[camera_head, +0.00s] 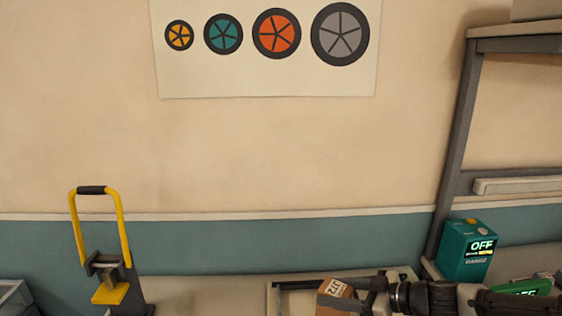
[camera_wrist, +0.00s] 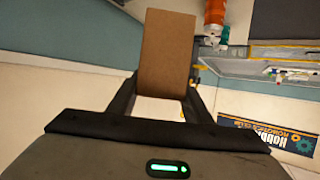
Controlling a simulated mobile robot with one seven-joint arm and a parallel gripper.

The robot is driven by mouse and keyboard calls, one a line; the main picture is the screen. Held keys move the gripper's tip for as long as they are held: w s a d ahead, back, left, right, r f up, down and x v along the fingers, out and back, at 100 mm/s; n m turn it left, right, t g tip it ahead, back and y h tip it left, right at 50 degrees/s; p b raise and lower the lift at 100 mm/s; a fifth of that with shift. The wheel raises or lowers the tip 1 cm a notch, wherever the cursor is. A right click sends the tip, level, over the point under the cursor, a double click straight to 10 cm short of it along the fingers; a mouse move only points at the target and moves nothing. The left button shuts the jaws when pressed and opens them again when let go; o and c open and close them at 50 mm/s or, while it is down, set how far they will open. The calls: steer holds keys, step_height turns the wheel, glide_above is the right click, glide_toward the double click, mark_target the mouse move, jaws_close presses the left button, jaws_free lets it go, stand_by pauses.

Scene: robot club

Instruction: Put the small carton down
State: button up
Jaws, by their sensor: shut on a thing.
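In the wrist view, the plain brown carton (camera_wrist: 166,50) stands up between the two dark fingers. My gripper (camera_head: 322,287) is shut on it, and comes in from the right in the head view. It also shows in the wrist view (camera_wrist: 163,88), with a finger on each side of the carton. The carton's lower part is cut off by the head view's bottom edge. I cannot tell whether its underside touches a surface.
A pale board or tray (camera_head: 405,271) lies behind the carton. A teal box reading OFF (camera_head: 466,252) stands to the right, near a grey shelf frame (camera_head: 457,140) and a green item (camera_head: 525,287). A yellow-handled device (camera_head: 108,250) stands left. An orange bottle (camera_wrist: 214,12) shows in the wrist view.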

steer(key=shift+s+d+r+m+t, duration=0.15)
steer(key=shift+s+r, duration=0.05)
steer(key=shift+s, duration=0.35)
steer(key=shift+s+d+r+m+t, duration=0.15)
steer(key=shift+s+r, duration=0.05)
steer(key=shift+s, duration=0.35)
steer(key=shift+f, duration=0.1)
stand_by(0.6)
